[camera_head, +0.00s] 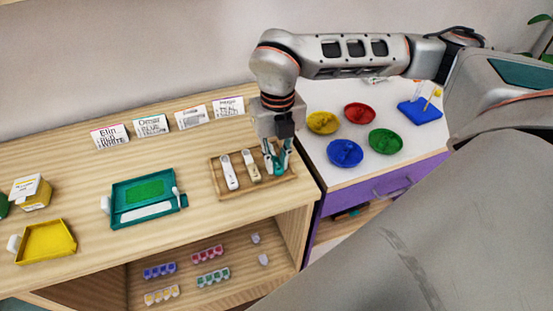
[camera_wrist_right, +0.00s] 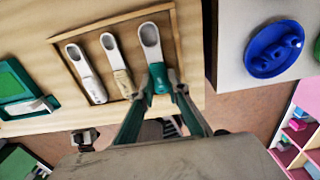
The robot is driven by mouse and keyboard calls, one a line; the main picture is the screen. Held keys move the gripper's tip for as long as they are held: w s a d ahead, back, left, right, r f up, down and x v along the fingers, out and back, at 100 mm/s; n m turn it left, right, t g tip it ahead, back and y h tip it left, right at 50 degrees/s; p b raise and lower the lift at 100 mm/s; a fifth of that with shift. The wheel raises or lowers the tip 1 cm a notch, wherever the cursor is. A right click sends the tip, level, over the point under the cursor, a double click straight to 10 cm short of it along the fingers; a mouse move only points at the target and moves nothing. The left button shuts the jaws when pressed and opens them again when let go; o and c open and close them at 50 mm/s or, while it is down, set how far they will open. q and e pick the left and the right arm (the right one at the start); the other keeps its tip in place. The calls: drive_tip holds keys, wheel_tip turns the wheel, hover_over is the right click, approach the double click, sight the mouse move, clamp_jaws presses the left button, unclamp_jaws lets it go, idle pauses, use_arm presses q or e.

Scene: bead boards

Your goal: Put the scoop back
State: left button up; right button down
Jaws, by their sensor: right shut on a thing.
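The scoop with a teal handle and pale bowl (camera_wrist_right: 151,45) is between the fingers of my right gripper (camera_wrist_right: 160,88), which is shut on its handle. In the head view my right gripper (camera_head: 278,163) points down at the right end of the wooden scoop tray (camera_head: 236,196). The held scoop is over or in the tray's right part; I cannot tell whether it touches the tray floor. A white scoop (camera_head: 229,171) and a beige-handled scoop (camera_head: 251,166) lie side by side in the tray, left of it. My left gripper is not in view.
A teal bead tray (camera_head: 116,218) and a yellow tray (camera_head: 47,243) stand left on the wooden top. Name cards (camera_head: 152,126) line the back. Bead boxes sit on the shelf below.

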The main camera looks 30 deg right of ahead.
sight(277, 164)
drive_tip(key=shift+f, duration=0.15)
drive_tip(key=c, duration=2.2)
unclamp_jaws()
drive_tip(key=shift+c, duration=0.2)
wheel_tip(277, 164, up, 12)
drive_tip(key=shift+r, duration=0.2)
